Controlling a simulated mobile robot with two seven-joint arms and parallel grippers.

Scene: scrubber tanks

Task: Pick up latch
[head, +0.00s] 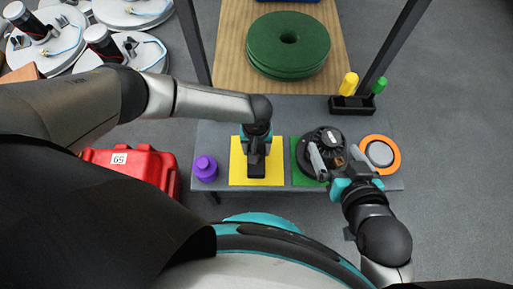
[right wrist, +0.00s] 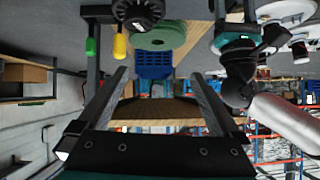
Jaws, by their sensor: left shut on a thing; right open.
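My left gripper (head: 256,168) points down over the yellow mat (head: 237,177) and is shut on a small dark thing. The gripper hides most of it, so I cannot tell whether it is the latch. My right gripper (head: 335,153) is open and empty at the right front of a black round device (head: 318,139) on the green mat (head: 301,179). Its two fingers reach toward the device; I cannot tell whether they touch it. In the right wrist view the right gripper (right wrist: 160,76) shows its fingers wide apart, with nothing between them. I cannot single out the latch.
An orange ring with a grey disc (head: 380,153) lies at the right of the grey table. A purple weight-like object (head: 205,168) stands at the left, beside a red case (head: 130,168). A black holder (head: 352,105) with yellow and green handles and green discs (head: 288,45) are behind.

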